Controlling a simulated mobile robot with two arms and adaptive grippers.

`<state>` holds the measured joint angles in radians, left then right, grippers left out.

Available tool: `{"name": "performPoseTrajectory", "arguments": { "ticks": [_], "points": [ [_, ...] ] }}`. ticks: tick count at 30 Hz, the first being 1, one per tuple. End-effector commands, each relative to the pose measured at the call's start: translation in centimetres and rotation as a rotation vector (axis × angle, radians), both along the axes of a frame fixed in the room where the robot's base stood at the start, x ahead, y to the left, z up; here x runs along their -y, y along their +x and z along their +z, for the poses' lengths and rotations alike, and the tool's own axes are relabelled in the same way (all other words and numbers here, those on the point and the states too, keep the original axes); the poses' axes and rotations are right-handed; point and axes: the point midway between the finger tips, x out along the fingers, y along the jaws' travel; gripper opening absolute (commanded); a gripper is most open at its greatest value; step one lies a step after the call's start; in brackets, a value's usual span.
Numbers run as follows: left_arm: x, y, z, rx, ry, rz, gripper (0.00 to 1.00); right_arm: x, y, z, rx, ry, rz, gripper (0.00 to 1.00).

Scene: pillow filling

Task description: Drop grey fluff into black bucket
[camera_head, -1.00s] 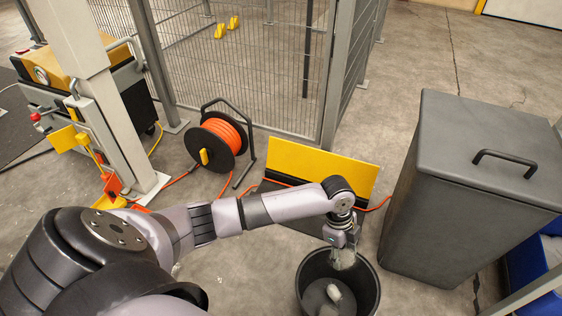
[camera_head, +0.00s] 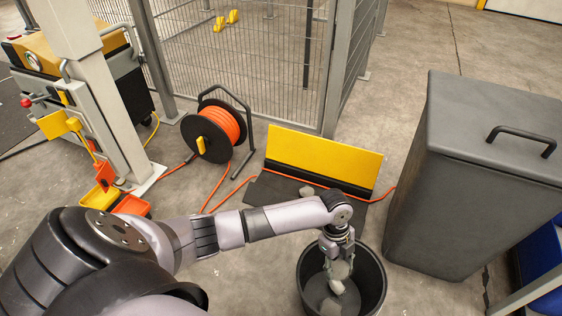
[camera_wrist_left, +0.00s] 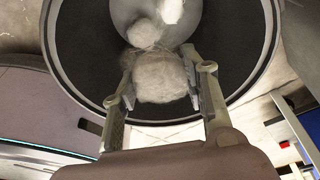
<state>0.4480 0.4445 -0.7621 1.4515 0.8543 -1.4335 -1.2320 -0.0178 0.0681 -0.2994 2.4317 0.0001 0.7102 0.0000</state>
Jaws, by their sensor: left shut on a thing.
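The black bucket (camera_head: 376,290) stands on the floor at the lower middle of the head view. My left gripper (camera_head: 340,264) is over its opening, pointing down. In the left wrist view its two fingers (camera_wrist_left: 161,88) are shut on a lump of grey fluff (camera_wrist_left: 161,76), one finger on each side. The bucket's rim and dark inner wall (camera_wrist_left: 88,60) surround the lump in that view. Another pale lump (camera_wrist_left: 145,34) and a brighter white piece (camera_wrist_left: 172,10) lie inside the bucket. My right gripper is not in view.
A grey lidded bin (camera_head: 470,190) stands close to the right of the bucket. A yellow panel (camera_head: 322,158) with a dark mat lies behind it, with a small grey lump (camera_head: 305,191) on the mat. An orange cable reel (camera_head: 218,132) stands further left.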

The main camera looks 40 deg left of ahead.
Motion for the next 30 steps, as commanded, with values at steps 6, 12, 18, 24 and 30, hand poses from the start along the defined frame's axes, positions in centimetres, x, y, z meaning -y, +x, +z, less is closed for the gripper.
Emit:
{"name": "performPoseTrajectory", "arguments": {
  "ticks": [6, 12, 18, 24, 30],
  "points": [
    [-0.02, -0.01, -0.33, 0.0, 0.0, 0.0, 0.3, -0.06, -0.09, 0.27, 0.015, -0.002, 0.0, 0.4],
    [-0.01, -0.01, -0.3, 0.0, 0.0, 0.001, 0.42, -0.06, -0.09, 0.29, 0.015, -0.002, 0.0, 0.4],
    [-0.01, -0.01, -0.3, 0.0, 0.0, 0.0, 0.55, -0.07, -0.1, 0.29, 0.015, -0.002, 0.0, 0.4],
    [-0.01, -0.01, -0.31, 0.0, 0.0, 0.0, 0.64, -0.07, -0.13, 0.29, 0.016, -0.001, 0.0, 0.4],
    [-0.01, -0.01, -0.29, 0.0, 0.0, 0.0, 0.64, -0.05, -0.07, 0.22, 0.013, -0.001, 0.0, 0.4]
  ]
}}
